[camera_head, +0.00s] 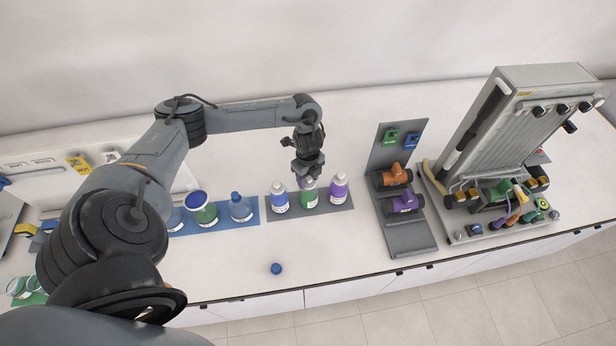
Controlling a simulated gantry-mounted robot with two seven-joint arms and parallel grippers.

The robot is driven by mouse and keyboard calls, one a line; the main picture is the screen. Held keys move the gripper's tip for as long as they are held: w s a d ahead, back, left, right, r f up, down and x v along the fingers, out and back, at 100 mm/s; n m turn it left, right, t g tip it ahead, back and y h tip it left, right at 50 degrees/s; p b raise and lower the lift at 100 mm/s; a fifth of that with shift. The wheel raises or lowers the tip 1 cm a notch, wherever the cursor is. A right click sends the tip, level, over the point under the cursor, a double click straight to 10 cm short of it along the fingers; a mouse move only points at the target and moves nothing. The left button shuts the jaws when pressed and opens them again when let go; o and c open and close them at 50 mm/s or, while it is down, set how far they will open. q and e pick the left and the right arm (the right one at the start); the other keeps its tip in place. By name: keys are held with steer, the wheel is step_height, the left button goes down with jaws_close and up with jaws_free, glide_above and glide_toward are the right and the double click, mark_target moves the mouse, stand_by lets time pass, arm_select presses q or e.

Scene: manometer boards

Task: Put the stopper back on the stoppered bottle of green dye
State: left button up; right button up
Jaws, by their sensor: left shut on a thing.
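My left gripper (308,180) points down at the grey mat and is shut on the top of the green bottle (309,197) there. The jaws hide that bottle's top, and I cannot tell whether its base is off the mat. My right gripper is not in view.
A blue bottle (279,201) and a purple bottle (339,188) closely flank the held bottle. A clear blue-topped bottle (240,208) stands on the blue mat (250,218). Right are a grey valve stand (410,236) and a manometer board (520,125). The front middle bench is mostly clear.

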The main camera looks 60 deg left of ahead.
arm_select(q)
steer(key=o, duration=1.2)
steer(key=shift+c, duration=0.2)
steer(key=shift+o, duration=0.4)
steer(key=o, duration=0.4)
steer(key=shift+c, duration=0.2)
steer(key=shift+r, duration=0.2)
steer(key=shift+r+p, duration=3.35)
steer(key=shift+p, duration=0.2)
jaws_close()
